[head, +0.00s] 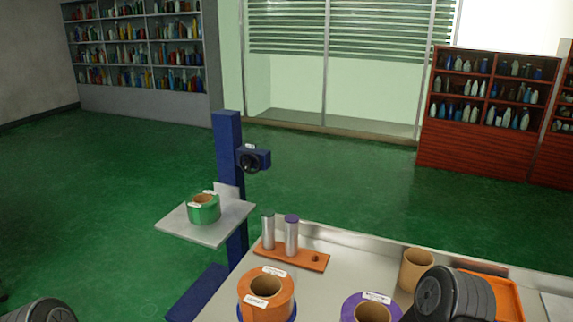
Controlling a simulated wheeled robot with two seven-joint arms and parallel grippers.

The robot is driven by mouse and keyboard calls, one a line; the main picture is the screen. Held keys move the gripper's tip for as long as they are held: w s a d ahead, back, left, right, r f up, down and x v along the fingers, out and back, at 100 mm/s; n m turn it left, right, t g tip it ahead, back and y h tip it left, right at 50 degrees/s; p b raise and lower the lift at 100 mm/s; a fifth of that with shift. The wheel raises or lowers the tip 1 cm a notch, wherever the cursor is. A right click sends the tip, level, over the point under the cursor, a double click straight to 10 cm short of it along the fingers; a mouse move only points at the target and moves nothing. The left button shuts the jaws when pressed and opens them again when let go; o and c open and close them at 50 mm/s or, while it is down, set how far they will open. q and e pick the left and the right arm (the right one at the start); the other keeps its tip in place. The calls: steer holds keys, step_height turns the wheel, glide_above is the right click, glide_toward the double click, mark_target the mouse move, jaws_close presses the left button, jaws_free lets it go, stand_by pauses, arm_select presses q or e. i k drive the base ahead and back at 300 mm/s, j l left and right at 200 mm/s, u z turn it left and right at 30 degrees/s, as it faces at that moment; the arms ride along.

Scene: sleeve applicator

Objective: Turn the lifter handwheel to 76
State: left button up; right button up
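The lifter is a blue column (229,180) standing left of the table, with a blue foot (198,291) at the floor. A dark round handwheel (249,161) sits on a blue box (263,158) near the top of the column. A small white label is above it, too small to read. The lifter's grey platform (230,227) carries a green roll (204,209) with white labels. Neither gripper's fingers are in view, and nothing touches the handwheel.
The table (345,268) holds an orange roll (267,288), a purple roll (372,308), a brown core (416,270), an orange tray (507,293) and a wooden rack (291,256) with two metal cylinders. Shelves stand far behind. Green floor around the lifter is clear.

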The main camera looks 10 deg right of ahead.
mark_target(248, 164)
steer(key=u, duration=0.45)
steer(key=i+j+u, duration=0.1)
steer(key=j+u, duration=0.3)
steer(key=i+j+u, duration=0.8)
steer(key=i+z, duration=0.2)
steer(key=z, duration=0.15)
steer(key=i+z, duration=0.3)
steer(key=i+j+z, duration=0.1)
steer(key=z, duration=0.25)
steer(key=i+z, duration=0.15)
steer(key=z, duration=0.35)
steer(key=i+z, duration=0.1)
steer(key=z, duration=0.4)
steer(key=i+z, duration=0.15)
steer(key=z, duration=0.35)
steer(key=i+j+z, duration=0.1)
steer(key=z, duration=0.4)
steer(key=i+j+z, duration=0.15)
steer(key=z, duration=0.35)
steer(key=i+j+z, duration=0.25)
steer(key=z, duration=0.25)
